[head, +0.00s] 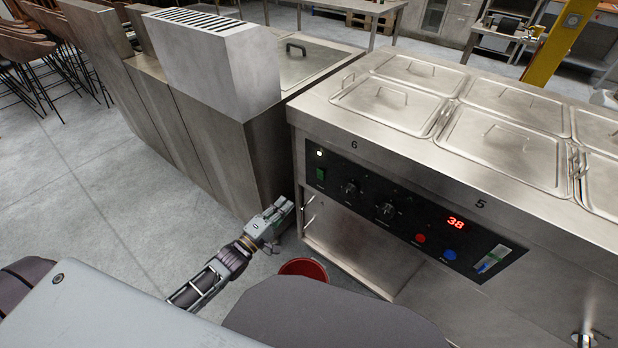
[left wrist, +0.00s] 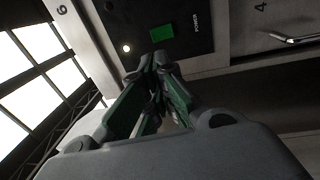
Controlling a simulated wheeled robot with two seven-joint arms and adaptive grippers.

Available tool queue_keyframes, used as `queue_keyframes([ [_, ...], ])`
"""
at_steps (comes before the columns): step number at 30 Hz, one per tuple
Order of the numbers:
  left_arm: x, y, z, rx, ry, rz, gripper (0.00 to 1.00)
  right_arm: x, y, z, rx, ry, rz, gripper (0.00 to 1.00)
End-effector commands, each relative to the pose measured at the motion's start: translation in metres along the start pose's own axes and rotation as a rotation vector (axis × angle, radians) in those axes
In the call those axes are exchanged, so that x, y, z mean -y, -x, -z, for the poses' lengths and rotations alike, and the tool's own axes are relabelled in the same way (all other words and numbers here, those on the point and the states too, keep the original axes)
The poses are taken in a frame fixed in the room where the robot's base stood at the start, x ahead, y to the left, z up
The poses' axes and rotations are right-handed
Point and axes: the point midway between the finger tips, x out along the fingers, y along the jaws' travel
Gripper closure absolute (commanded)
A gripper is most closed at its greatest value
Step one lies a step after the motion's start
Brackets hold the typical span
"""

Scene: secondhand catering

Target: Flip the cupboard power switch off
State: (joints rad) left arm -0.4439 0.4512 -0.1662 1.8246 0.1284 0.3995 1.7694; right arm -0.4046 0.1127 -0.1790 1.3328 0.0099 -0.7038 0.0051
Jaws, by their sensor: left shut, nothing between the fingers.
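The power switch (head: 320,174) is a green rocker at the left end of the black control panel (head: 412,212) on the steel cupboard's front. A small white lamp (head: 319,153) glows just above it. In the left wrist view the green switch (left wrist: 162,32) lies beside the word POWER, with the lit lamp (left wrist: 126,48) to its left. My left gripper (head: 287,207) is shut and empty, below and left of the switch in the head view. In the left wrist view its closed fingertips (left wrist: 159,60) appear just below the switch; contact cannot be told. My right gripper is not in view.
The panel also has dark knobs (head: 386,209), a red button (head: 420,238), a blue button (head: 449,255) and a red 38 display (head: 455,223). Lidded pans (head: 505,145) cover the top. A red bucket (head: 304,268) stands on the floor below. A steel counter (head: 215,150) stands to the left.

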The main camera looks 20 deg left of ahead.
Motion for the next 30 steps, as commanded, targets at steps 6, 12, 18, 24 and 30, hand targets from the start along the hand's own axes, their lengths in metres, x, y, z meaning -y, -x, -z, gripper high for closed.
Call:
queue_keyframes([
  [6, -0.002, 0.0, 0.0, 0.001, 0.004, -0.003, 1.0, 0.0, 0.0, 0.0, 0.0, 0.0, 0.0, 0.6],
  [12, -0.002, -0.001, 0.0, 0.001, 0.003, -0.003, 1.0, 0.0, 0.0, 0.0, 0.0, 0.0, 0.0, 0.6],
  [18, -0.002, -0.006, 0.0, 0.001, 0.003, -0.005, 1.0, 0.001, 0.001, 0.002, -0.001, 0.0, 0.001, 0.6],
  [24, -0.002, -0.018, 0.0, 0.001, 0.003, -0.005, 1.0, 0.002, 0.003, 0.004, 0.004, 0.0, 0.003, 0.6],
  [30, -0.001, -0.035, 0.0, 0.0, 0.003, -0.005, 1.0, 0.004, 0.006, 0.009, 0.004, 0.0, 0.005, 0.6],
])
